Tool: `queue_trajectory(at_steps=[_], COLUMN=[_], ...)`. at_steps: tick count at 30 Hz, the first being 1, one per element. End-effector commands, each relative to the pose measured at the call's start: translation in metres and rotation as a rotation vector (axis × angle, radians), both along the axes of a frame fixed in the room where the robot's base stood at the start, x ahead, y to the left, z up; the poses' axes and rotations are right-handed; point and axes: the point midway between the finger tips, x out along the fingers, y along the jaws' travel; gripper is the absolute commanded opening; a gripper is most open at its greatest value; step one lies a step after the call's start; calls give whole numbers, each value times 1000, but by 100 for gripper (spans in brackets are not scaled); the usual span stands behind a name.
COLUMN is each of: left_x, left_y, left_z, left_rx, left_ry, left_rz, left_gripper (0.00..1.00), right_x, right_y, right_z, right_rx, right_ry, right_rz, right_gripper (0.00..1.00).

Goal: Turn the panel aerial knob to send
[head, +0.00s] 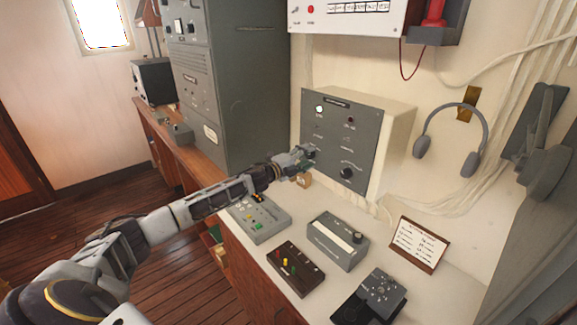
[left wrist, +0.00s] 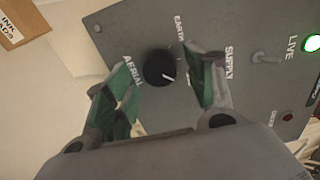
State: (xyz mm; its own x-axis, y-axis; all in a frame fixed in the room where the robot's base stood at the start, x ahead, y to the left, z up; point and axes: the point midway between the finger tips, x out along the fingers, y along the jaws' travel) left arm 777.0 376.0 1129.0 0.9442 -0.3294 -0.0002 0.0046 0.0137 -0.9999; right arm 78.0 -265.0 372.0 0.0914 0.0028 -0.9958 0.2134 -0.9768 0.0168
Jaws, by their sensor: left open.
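The grey panel (head: 345,130) is on the front of a cream box on the back wall. In the left wrist view, the black round aerial knob (left wrist: 157,68) sits on the panel beside the word AERIAL, with EARTH printed nearby. Its white pointer line slants to the lower right in that view. My left gripper (head: 303,158) is at the panel's lower left. In the left wrist view its green-padded fingers (left wrist: 162,62) are open, one on each side of the knob. I cannot tell whether they touch it. In the head view the gripper largely hides the knob. My right gripper is out of view.
The panel also has another black knob (head: 346,173), a toggle switch (left wrist: 265,57), a lit green lamp (left wrist: 312,43) and a red lamp (left wrist: 288,117). Below stand a button box (head: 262,224), a grey unit (head: 338,240) and a sign (head: 418,244). Headphones (head: 452,140) hang right.

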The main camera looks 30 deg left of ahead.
Motion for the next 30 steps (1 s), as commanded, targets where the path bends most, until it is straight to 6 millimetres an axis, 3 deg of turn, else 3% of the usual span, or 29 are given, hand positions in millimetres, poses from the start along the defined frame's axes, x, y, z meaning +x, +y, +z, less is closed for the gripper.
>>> queue_trajectory(at_steps=[30], left_x=[-50], left_y=[17], left_z=[-1], left_rx=[0], left_ry=[2], left_rz=[0], left_gripper=[55], right_x=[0], right_y=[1], right_z=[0], right_rx=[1], right_ry=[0], right_rz=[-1], right_gripper=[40])
